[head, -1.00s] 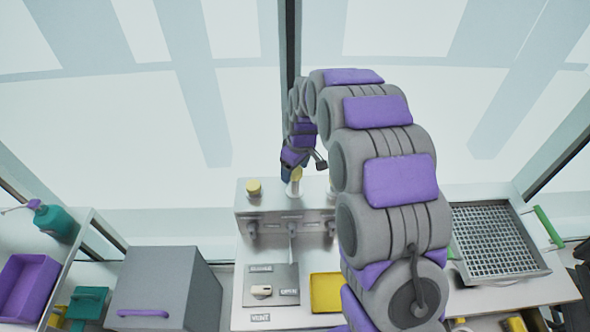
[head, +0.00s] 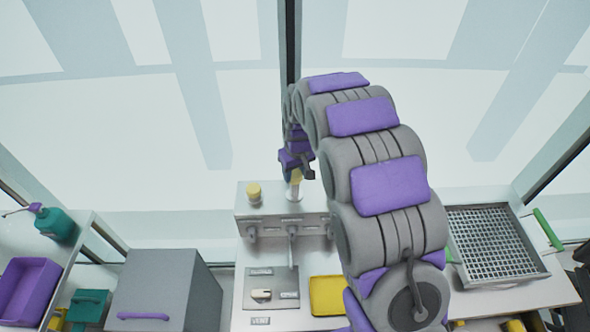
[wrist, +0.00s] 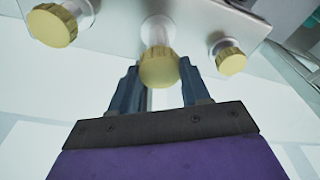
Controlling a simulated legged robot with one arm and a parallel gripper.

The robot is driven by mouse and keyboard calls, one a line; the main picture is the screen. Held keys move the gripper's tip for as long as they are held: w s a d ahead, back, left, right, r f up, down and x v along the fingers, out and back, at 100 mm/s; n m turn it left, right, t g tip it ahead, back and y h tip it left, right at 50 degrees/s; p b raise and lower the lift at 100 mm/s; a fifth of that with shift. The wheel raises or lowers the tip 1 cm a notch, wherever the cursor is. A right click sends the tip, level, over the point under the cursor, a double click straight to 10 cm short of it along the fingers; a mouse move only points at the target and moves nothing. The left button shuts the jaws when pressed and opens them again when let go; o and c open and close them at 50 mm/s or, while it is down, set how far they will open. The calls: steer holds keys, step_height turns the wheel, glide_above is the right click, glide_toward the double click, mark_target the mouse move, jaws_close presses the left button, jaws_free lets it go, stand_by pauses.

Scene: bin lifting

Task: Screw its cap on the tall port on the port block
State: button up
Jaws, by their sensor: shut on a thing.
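The port block (head: 247,228) is a pale metal block at the back of the bench. Its tall port (head: 293,194) stands in the middle as a clear-silver cylinder, also in the wrist view (wrist: 157,32). The yellow ribbed cap (wrist: 160,70) is between my gripper's two dark blue fingers and lines up with the tall port's end. My gripper (head: 295,168) is shut on this cap, above the port in the head view. Whether the threads are engaged cannot be seen. My arm hides the block's right part in the head view.
Yellow caps sit on the two neighbouring ports, left (wrist: 52,27) and right (wrist: 230,60). A yellow tray (head: 327,295) and a panel with a small lever (head: 261,295) lie in front. A grey box (head: 155,285) stands left, a mesh basket (head: 495,245) right.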

steer(key=m, duration=0.4)
steer(key=shift+m+h+p, duration=0.3)
steer(key=shift+m+h, duration=0.1)
steer(key=m, duration=0.4)
steer(key=o, duration=0.9)
steer(key=shift+h, duration=0.3)
